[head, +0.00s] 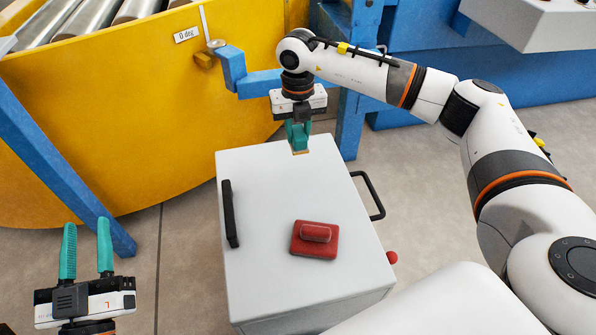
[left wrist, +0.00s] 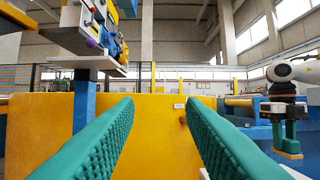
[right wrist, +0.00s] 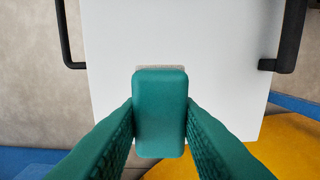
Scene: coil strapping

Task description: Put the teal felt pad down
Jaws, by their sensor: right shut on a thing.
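The teal felt pad (right wrist: 160,112) is a rounded teal block with a pale layer under it, held between the fingers of my right gripper (head: 299,135). In the head view the gripper points down at the far edge of the white cabinet top (head: 265,185), and only the pad's tan lower edge (head: 300,152) shows clearly. I cannot tell whether the pad touches the top. My left gripper (head: 87,250) is open and empty, left of the cabinet, fingers upward in the head view; its two teal fingers stand wide apart in the left wrist view.
A red block with a grip (head: 315,238) sits on the cabinet top, nearer me. A black bar (head: 230,213) lies along the left edge; a black handle (head: 372,195) and red knob (head: 391,257) are at right. A yellow-sided roller unit (head: 130,110) and blue frame (head: 350,115) stand behind.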

